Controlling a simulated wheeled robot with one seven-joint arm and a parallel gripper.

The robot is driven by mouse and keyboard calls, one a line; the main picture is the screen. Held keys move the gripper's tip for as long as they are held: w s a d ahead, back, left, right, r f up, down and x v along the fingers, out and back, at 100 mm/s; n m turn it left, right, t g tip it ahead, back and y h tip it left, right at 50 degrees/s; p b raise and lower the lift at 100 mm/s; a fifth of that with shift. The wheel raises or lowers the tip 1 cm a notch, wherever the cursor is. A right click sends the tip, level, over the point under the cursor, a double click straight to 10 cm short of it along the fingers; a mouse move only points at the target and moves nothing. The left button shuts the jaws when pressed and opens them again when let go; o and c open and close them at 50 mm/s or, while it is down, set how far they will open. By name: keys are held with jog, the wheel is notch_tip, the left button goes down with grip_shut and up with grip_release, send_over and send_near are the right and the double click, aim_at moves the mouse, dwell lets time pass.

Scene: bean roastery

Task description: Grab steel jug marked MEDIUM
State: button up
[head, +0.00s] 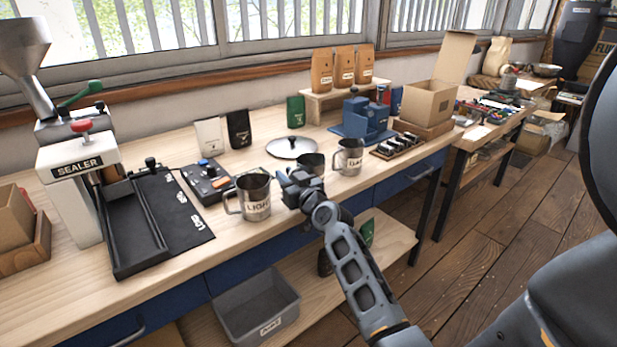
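Three steel jugs stand along the bench's front edge. The left jug (256,195) is marked LIGHT. The right jug (349,158) has a label that seems to begin with "DA". The middle jug (311,162) is mostly hidden behind my gripper, and its marking cannot be read; no MEDIUM label shows. My gripper (298,186) is at the bench's front edge, between the LIGHT jug and the right jug, directly in front of the middle jug in the picture. Its fingers are too small and overlapped to tell whether they are open, or whether they touch the jug.
A sealer (75,165) and black tray (135,230) stand left. A sample rack (397,145) and blue machine (362,122) are right. A grey bin (258,308) sits below.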

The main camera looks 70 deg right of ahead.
jog(key=shift+c, duration=0.5)
grip_shut()
jog(key=shift+r, duration=0.1)
